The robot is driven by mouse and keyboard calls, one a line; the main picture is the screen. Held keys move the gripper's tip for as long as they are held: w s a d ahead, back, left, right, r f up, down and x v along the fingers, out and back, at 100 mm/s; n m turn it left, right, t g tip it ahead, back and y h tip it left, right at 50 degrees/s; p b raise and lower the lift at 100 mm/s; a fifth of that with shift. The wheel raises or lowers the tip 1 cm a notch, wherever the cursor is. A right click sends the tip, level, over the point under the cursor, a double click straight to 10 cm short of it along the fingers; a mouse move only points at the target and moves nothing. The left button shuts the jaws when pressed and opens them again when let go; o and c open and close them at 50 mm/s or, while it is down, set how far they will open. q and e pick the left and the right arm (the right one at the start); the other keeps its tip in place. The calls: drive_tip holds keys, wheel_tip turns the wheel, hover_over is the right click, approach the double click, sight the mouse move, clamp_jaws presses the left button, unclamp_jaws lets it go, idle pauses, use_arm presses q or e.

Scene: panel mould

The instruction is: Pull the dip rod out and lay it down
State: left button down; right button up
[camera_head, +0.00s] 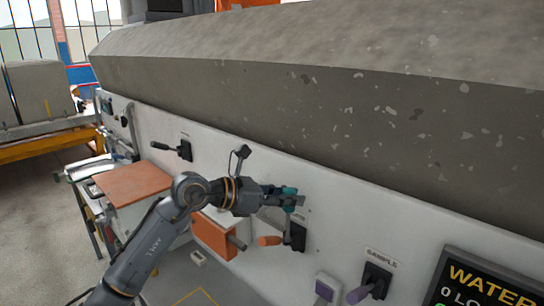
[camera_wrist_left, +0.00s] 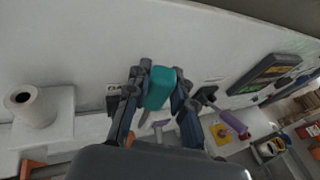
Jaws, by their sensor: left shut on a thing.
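The dip rod's teal handle (camera_head: 289,197) is in front of the white panel, just above the orange-handled lever. My left gripper (camera_head: 290,200) is shut on this handle, and its fingers cover part of it. In the left wrist view the teal handle (camera_wrist_left: 160,88) sits between the two fingers (camera_wrist_left: 158,98). A short grey piece shows below the handle there. The rest of the rod is hidden, and I cannot tell whether its end is still in a socket. My right gripper is not in view.
The orange-handled lever (camera_head: 269,241) sits close below my left gripper. A purple-handled lever (camera_head: 359,294) is under the SAMPLE label. A black-handled lever (camera_head: 163,146) is farther left. A brown-topped bench (camera_head: 132,182) has a clear top. A white roll (camera_wrist_left: 30,106) stands on a white ledge.

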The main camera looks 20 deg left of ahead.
use_arm(q)
drive_tip(key=s+d+f+m+g+h+b, duration=0.2)
drive_tip(key=s+f+b, duration=0.4)
drive_tip(key=s+f, duration=1.45)
drive_tip(key=w+d+f+n+y+b, duration=0.2)
drive_tip(key=w+f+n+y+b, duration=0.4)
drive_tip(key=w+f, duration=0.75)
drive_tip(key=w+a+f+n+g+y+b, duration=0.2)
drive_tip(key=w+a+n+g+y, duration=0.2)
drive_tip(key=w+a+n+y, duration=0.55)
wheel_tip(320, 180, down, 8)
drive_tip(key=w+a+h+b, duration=0.1)
drive_tip(key=a+b, duration=0.2)
drive_tip(key=b, duration=0.2)
drive_tip(key=shift+w, duration=0.25)
